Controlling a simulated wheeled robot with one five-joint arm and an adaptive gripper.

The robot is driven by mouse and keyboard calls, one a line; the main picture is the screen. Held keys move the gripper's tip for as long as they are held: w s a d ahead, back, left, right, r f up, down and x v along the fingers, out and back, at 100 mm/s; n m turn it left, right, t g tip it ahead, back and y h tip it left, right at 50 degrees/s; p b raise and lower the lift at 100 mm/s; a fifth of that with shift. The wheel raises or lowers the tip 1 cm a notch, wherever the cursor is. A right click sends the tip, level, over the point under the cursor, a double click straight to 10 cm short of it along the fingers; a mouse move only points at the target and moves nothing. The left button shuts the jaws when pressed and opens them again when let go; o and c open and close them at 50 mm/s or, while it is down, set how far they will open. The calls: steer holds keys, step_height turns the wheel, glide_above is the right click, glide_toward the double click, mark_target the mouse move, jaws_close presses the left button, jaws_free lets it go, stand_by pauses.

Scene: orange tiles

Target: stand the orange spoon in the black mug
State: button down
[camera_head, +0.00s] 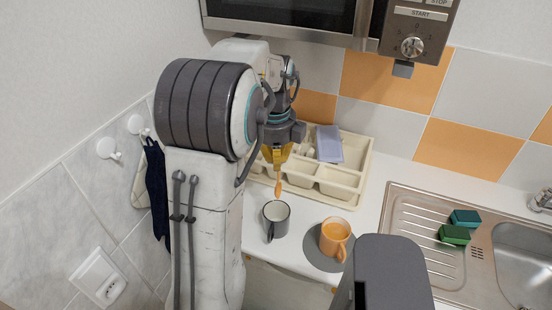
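The black mug (276,221) stands on the white counter, with its dark handle toward the front and a greyish inside. My gripper (277,164) points down above and behind the mug in the picture. It appears shut on the orange spoon (279,188), which hangs roughly upright below the yellow fingers. The spoon's lower end shows just above the mug's far rim in the picture. I cannot tell whether it is directly over the opening. The upper part of the spoon is hidden by the fingers.
An orange mug (334,238) stands on a grey round mat (314,251) to the right. A cream cutlery tray (345,193) lies behind, with a bluish item (329,144) in it. A sink (400,225) with sponges (455,235) is at right. A microwave (300,22) hangs above.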

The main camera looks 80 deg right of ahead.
mark_target(277, 196)
steer(key=m, duration=0.3)
steer(key=shift+f, duration=0.15)
steer(key=shift+f, duration=1.3)
steer(key=shift+f+b, duration=4.25)
steer(key=shift+f, duration=0.8)
steer(key=shift+f, duration=0.1)
steer(key=c, duration=1.3)
jaws_free()
steer(key=shift+c, duration=0.2)
